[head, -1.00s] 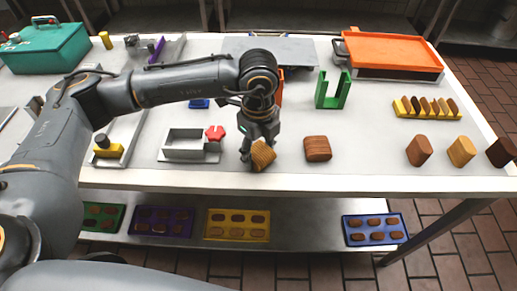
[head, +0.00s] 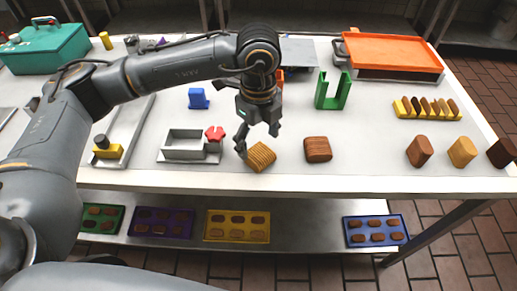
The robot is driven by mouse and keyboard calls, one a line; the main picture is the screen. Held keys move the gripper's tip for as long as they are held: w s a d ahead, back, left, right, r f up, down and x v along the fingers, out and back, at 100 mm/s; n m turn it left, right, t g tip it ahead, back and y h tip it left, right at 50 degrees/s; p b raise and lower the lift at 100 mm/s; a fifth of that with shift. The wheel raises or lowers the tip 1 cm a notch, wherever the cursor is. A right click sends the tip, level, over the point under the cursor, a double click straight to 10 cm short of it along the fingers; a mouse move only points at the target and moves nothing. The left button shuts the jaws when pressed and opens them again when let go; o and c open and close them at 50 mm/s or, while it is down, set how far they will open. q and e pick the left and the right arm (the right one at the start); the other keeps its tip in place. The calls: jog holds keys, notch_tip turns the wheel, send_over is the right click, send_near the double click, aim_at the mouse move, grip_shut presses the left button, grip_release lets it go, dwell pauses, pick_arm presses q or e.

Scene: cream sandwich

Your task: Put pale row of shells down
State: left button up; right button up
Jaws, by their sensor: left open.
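The pale row of shells (head: 261,157) is a light tan, ridged block lying slantwise on the white table near its front edge. My left gripper (head: 257,142) is open just above and behind it, with its fingers spread and apart from the row as far as I can see. A darker brown row of shells (head: 318,149) lies to the right of the pale one. My right gripper is not in view.
A grey tray with a red knob (head: 215,133) stands to the left. A green U-shaped holder (head: 333,92) is behind. Brown and tan blocks (head: 461,152) stand at the right beside a yellow rack (head: 427,113). Free table (head: 365,160) lies between.

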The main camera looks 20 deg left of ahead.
aim_at(258, 153)
pick_arm(q)
notch_tip(258, 153, up, 8)
jog(key=shift+f, duration=0.2)
dwell(0.5)
